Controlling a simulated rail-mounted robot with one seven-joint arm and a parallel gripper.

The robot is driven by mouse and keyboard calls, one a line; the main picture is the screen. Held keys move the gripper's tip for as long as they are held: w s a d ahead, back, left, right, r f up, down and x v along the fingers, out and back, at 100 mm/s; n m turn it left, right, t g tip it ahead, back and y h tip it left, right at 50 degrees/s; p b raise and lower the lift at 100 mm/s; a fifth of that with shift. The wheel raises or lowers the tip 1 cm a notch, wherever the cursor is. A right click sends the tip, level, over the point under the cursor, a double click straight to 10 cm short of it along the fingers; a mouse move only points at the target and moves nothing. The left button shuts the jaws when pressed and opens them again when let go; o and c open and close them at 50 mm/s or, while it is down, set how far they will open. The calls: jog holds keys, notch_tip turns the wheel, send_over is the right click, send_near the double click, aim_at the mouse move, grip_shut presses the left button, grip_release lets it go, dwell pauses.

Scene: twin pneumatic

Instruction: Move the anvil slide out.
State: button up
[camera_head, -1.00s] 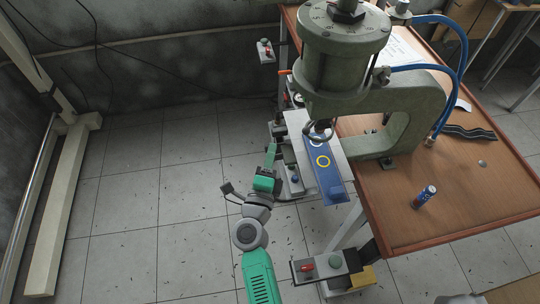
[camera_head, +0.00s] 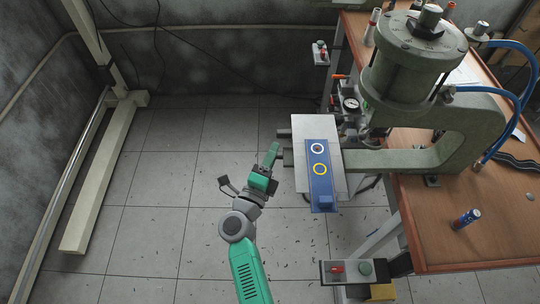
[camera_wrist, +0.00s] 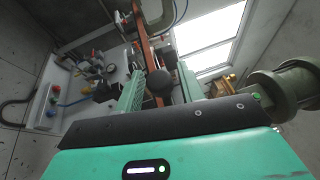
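The anvil slide (camera_head: 331,180) is a pale flat plate with a blue strip (camera_head: 319,187) bearing a white ring and a yellow ring. It sticks out to the left of the grey-green press (camera_head: 405,70), with both rings in the open. Two short grey rods show at its left edge. My gripper (camera_head: 270,153) is at that left edge, by the lower rod. The exact contact is hidden in the head view.
A wooden table (camera_head: 445,240) carries the press and a blue can (camera_head: 466,219). A button box (camera_head: 350,271) projects at the table's near left corner, and another (camera_head: 320,52) is at the back. Blue hoses run at the right.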

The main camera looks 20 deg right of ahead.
jog(key=shift+o, duration=0.3)
jog(key=p+v, duration=0.2)
jog(key=v, duration=0.6)
jog(key=shift+d, duration=0.1)
jog(key=w+a+r+n+t+y, duration=0.2)
jog(key=w+a+r+n+t, duration=0.15)
jog(key=r, duration=0.65)
jog(key=w+a+r+n+t+y, duration=0.2)
jog(key=a+r+n+t, duration=0.15)
jog(key=r, duration=0.55)
jog(key=s+a+r+n+t+y, duration=0.2)
jog(key=a+r+n+t+y, duration=0.25)
jog(key=r, duration=0.55)
jog(key=s+a+r+n+t+y, duration=0.25)
jog(key=r+n+y, duration=0.35)
jog(key=r+n, duration=0.3)
jog(key=s+r+n+g, duration=0.2)
jog(key=s+r+n, duration=0.7)
jog(key=s+r, duration=0.45)
notch_tip(320, 180, up, 32)
jog(key=p, duration=3)
jog(key=shift+w+a, duration=0.2)
jog(key=shift+a, duration=0.15)
